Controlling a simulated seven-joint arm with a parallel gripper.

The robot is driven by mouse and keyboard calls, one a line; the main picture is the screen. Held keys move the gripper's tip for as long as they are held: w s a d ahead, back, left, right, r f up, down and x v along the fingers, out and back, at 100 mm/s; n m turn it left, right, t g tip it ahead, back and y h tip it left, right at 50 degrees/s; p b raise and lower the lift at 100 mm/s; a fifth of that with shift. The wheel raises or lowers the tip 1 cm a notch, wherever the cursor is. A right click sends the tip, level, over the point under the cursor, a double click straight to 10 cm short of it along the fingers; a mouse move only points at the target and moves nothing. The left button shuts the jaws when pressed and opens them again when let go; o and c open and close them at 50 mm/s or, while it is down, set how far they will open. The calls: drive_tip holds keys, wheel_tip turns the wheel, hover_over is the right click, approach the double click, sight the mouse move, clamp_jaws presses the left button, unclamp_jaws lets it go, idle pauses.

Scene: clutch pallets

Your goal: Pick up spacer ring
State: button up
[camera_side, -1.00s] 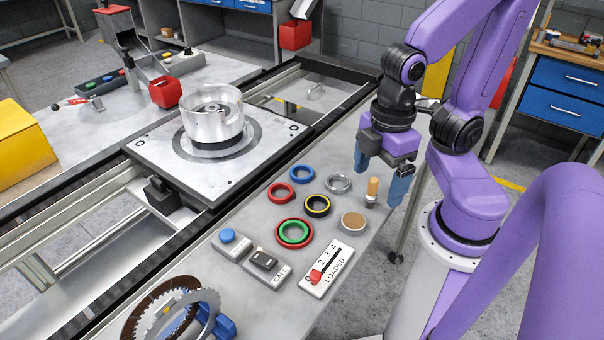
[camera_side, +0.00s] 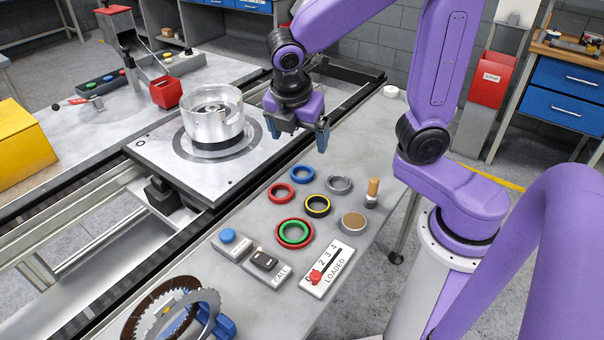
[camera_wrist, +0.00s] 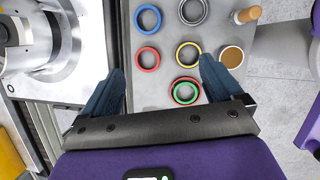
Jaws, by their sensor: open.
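Several loose rings lie flat on the grey bench; none is labelled, so I cannot tell for sure which is the spacer ring. A grey metal ring (camera_side: 339,191) lies at the right of the group and shows at the wrist view's top edge (camera_wrist: 193,24). The others are a blue ring (camera_side: 302,182), a red ring (camera_side: 281,202), a yellow-and-black ring (camera_side: 317,215), and a green ring (camera_side: 294,243) inside a larger red one. My gripper (camera_side: 298,135) is open and empty, pointing down above the bench behind the rings. Its fingers (camera_wrist: 162,70) show empty in the wrist view.
A clear-walled metal housing (camera_side: 213,110) stands on the pallet (camera_side: 150,148) to the left. A brown-topped disc (camera_side: 353,222) and a wooden-handled tool (camera_side: 373,188) are right of the rings. Button boxes (camera_side: 264,261) and a "LOADED" counter (camera_side: 335,272) lie in front.

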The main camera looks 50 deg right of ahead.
drive_tip(key=w+n, duration=0.1)
drive_tip(key=w, duration=0.1)
approach(302, 175)
drive_tip(key=shift+s+a+f+h, duration=0.15)
drive_tip(key=shift+s+f+h, duration=0.25)
drive_tip(key=shift+f, duration=0.2)
drive_tip(key=shift+w+x, duration=0.2)
drive_tip(key=shift+x, duration=1.15)
drive_tip(key=shift+w+x, duration=0.2)
drive_tip(key=shift+x, duration=1.15)
drive_tip(key=c, duration=1.1)
